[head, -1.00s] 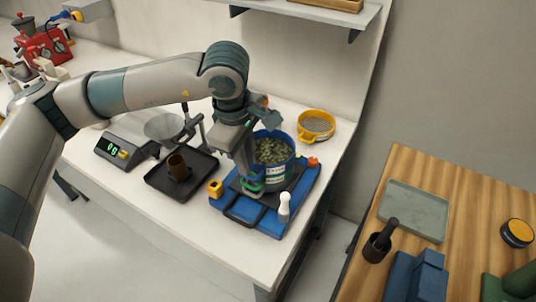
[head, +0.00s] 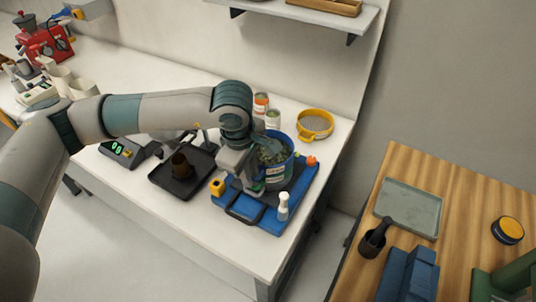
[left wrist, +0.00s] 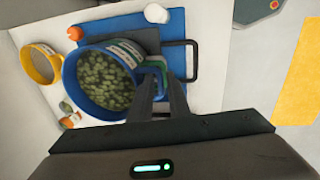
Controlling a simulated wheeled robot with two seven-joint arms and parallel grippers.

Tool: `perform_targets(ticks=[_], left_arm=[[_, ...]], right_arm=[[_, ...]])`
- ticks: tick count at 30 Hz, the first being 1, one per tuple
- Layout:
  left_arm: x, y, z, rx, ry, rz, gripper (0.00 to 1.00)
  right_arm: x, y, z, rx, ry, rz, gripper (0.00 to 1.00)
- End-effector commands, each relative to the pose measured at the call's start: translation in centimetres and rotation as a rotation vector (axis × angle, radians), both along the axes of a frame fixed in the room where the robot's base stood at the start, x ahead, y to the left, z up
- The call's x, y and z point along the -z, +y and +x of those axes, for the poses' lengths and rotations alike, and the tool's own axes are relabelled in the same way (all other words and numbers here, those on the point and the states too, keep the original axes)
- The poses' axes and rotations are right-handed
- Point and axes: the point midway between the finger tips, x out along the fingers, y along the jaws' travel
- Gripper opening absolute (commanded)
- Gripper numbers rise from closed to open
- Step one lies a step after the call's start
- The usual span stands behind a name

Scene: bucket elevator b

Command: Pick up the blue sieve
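A blue round vessel (head: 280,172) holding green pellets, with a pale label on its side, is the only large blue vessel in view; I cannot tell that it is a sieve. My right gripper is not in view.
A yellow sieve (head: 315,124) and two small cans (head: 261,104) stand behind. A black tray (head: 166,182) with a brown cup lies left. The wooden table (head: 460,185) is at right.

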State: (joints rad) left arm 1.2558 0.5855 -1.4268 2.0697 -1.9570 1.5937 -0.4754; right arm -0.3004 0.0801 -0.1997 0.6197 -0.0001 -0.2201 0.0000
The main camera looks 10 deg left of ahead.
Motion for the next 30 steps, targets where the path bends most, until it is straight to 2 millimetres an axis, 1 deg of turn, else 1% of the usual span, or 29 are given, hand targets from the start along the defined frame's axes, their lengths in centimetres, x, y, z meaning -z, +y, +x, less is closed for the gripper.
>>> perform_targets(ticks=[4, 5, 6, 7, 17, 22, 26, 30], left_arm=[[0.0, 0.0, 0.0, 0.0, 0.0, 0.0, 0.16], [0.0, 0.0, 0.0, 0.0, 0.0, 0.0, 0.14], [0.0, 0.0, 0.0, 0.0, 0.0, 0.0, 0.04], [0.0, 0.0, 0.0, 0.0, 0.0, 0.0, 0.0], [-0.1, 0.0, 0.0, 0.0, -0.001, 0.0, 0.0], [-0.5, 0.0, 0.1, -0.001, -0.004, -0.002, 0.0], [-1.2, 0.0, 0.1, -0.001, -0.004, -0.002, 0.0], [-2.9, -0.1, 0.2, -0.001, -0.006, -0.002, 0.0]], right_arm=[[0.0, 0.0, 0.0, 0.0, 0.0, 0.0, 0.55], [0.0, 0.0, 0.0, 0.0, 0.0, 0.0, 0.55], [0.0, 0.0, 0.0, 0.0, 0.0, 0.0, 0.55], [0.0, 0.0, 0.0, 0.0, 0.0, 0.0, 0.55], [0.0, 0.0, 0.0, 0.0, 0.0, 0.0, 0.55], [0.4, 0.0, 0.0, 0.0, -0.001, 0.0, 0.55], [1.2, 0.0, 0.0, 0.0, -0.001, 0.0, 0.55], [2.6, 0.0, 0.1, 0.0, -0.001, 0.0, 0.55]])
